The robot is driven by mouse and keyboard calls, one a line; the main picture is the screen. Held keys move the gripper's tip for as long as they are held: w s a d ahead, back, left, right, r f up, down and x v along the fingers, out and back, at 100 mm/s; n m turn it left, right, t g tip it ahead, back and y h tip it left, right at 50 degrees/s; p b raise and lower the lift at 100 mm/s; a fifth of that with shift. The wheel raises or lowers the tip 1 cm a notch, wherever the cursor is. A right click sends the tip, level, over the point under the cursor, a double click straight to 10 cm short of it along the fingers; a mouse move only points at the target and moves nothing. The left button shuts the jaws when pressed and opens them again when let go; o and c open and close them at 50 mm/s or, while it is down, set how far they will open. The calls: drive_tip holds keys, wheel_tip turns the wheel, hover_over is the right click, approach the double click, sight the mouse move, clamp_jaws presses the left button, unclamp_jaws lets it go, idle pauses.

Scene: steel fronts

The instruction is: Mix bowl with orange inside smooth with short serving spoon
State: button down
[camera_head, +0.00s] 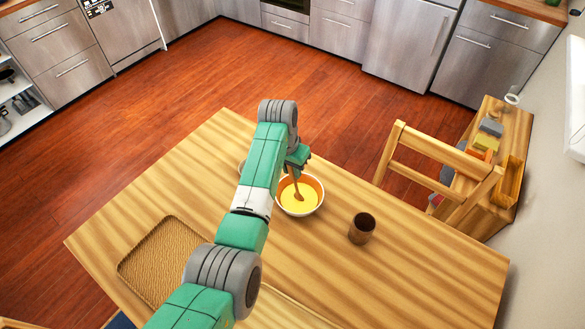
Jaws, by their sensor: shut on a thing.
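The bowl (320,207) stands on the wooden table, white outside and orange inside, with a smooth-looking yellow content (303,200) in it. My gripper (297,164) is just above the bowl's far left rim. It is shut on a brown short serving spoon (298,187), which points down with its head in the yellow content. My gripper's fingers are small here and partly hidden by my own arm, which reaches in from the lower left. The spoon's tip cannot be made out clearly.
The wooden table (400,275) has a brown cup (362,228) right of the bowl and a woven tray (160,225) at left. A wooden chair (440,160) stands at the right edge. A partly hidden round object (241,167) lies left behind my arm. The table's front right is clear.

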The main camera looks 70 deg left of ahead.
drive_tip(key=shift+s+r+p, duration=0.25)
drive_tip(key=shift+r+p, duration=1.45)
drive_tip(key=shift+s+r+p, duration=0.2)
drive_tip(key=shift+r+p, duration=1.45)
drive_tip(key=shift+f, duration=0.15)
wheel_tip(320, 180, up, 2)
drive_tip(key=shift+r+p, duration=0.1)
drive_tip(key=shift+p, duration=0.5)
drive_tip(key=shift+r, duration=0.9)
